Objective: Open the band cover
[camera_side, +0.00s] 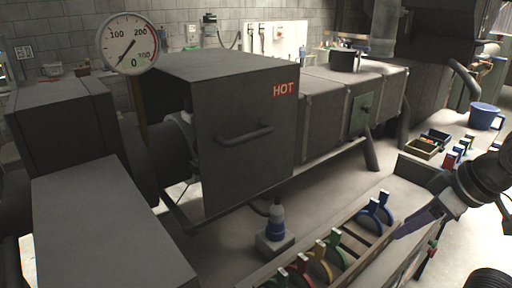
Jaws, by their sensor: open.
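The band cover (229,165) is a big dark grey box panel in the middle of the view. It has a red HOT label (283,89) at its upper right and a dark bar handle (245,133) across its front. It sits down over the barrel, with part of the round barrel (170,150) showing at its left side. My gripper (428,214) is at the right edge, well apart from the handle and above the near bench. It is open; its fingers are small and partly hard to make out, and nothing shows between them.
A rack (350,238) of colored clamp-like pieces stands in front, between my gripper and the cover. A round gauge (128,43) is at upper left. A blue mug (484,116) and open box (428,145) are at right.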

